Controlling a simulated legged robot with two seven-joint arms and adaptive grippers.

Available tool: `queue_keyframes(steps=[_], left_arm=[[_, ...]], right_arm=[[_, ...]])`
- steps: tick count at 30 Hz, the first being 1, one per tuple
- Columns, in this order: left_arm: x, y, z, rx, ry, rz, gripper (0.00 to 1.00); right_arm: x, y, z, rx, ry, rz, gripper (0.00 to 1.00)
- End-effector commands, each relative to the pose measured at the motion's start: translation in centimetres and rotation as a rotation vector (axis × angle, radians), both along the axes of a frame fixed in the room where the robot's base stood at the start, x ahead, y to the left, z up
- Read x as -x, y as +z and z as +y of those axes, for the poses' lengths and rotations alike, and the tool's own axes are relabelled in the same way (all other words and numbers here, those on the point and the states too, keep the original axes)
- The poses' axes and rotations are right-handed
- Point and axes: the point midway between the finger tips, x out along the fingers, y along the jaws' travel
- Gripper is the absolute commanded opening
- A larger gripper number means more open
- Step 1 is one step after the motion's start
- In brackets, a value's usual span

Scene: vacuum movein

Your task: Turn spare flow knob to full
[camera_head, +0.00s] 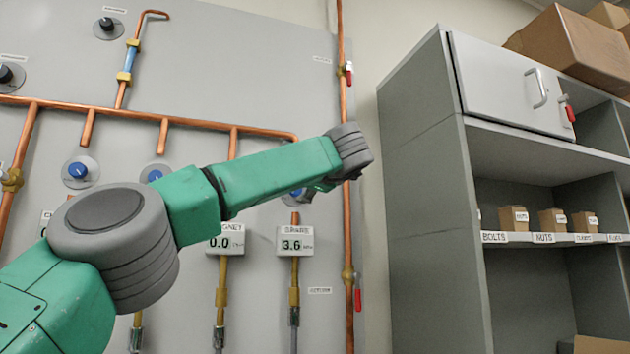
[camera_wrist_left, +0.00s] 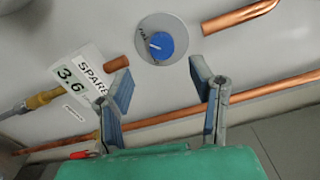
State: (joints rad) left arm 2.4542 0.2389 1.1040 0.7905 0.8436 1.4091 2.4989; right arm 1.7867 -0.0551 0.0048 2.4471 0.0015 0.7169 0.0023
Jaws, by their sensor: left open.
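The spare flow knob (camera_wrist_left: 160,46) is a blue disc with a white pointer line on a round grey dial plate, in the upper middle of the left wrist view. The SPARE display (camera_wrist_left: 75,82) reading 3.6 lies to its left. In the head view the knob (camera_head: 297,193) is mostly hidden behind my green left forearm, above the 3.6 display (camera_head: 295,241). My left gripper (camera_wrist_left: 160,82) is open and empty. Its two blue-grey fingers point toward the panel, with the knob beyond the gap between them, apart from both. My right gripper is not in view.
Copper pipes run across the grey panel (camera_head: 240,50); one vertical pipe (camera_head: 347,230) with red-handled valves stands close to my left wrist. Other blue knobs (camera_head: 77,170) and a 0.0 display (camera_head: 226,240) are to the left. A grey shelf unit (camera_head: 425,200) stands at right.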

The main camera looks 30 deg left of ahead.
Motion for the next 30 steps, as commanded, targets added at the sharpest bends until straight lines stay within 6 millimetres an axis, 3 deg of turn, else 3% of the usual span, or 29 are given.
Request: queue_keyframes(steps=[4,9,30], left_arm=[[1.7,0.1,-2.3,-0.003,-0.004,0.0,0.49],[2.7,-0.1,-3.5,0.0,-0.002,0.001,0.49],[3.0,-0.1,-3.8,0.0,-0.002,0.002,0.49]], right_arm=[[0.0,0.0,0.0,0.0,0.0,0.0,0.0],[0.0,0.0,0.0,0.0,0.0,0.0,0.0],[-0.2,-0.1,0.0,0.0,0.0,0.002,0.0]])
